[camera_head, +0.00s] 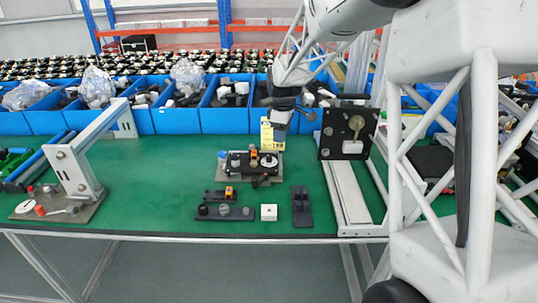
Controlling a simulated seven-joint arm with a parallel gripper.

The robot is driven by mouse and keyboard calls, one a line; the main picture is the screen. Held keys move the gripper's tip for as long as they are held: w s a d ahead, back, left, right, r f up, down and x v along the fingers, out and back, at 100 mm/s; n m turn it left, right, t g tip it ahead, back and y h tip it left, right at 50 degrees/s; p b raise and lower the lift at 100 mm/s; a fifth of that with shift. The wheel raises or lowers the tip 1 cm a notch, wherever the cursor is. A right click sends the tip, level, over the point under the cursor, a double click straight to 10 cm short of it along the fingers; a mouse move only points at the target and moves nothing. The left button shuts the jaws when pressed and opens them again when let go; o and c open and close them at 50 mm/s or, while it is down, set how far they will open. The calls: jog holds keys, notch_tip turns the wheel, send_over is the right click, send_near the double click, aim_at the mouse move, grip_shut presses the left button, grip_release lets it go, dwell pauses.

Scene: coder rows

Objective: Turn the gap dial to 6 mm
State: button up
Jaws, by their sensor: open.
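A small dark fixture (238,162) sits on a grey plate on the green bench, near the middle. A white round disc (269,161) at its right end looks like the gap dial, but I cannot tell for sure. Any marks on it are too small to read. My gripper (272,143) points down just above and behind the right side of the fixture, close to the disc. It is open. A yellow block-like part (266,133) shows at its tip. I cannot tell whether the gripper touches the fixture.
A black panel (334,147) with a brass round part stands to the right. In front lie a dark block row (238,213), a white block (268,212) and a black bracket (301,208). A grey frame (84,180) stands left. Blue bins (180,121) line the back.

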aim_at(269, 156)
jog(key=w+a+f+n, duration=0.1)
jog(key=w+f, duration=0.1)
jog(key=w+a+f, duration=0.2)
jog(key=w+a+f+n, duration=0.1)
jog(key=w+f, duration=0.1)
jog(key=w, duration=0.1)
jog(key=shift+w+a+f+n, duration=0.1)
jog(key=shift+a+f+n, duration=0.1)
jog(key=shift+f+n, duration=0.15)
jog(key=shift+f, duration=0.1)
jog(key=shift+f, duration=3.85)
jog(key=shift+c, duration=0.4)
jog(key=c, duration=0.8)
jog(key=shift+c, duration=0.2)
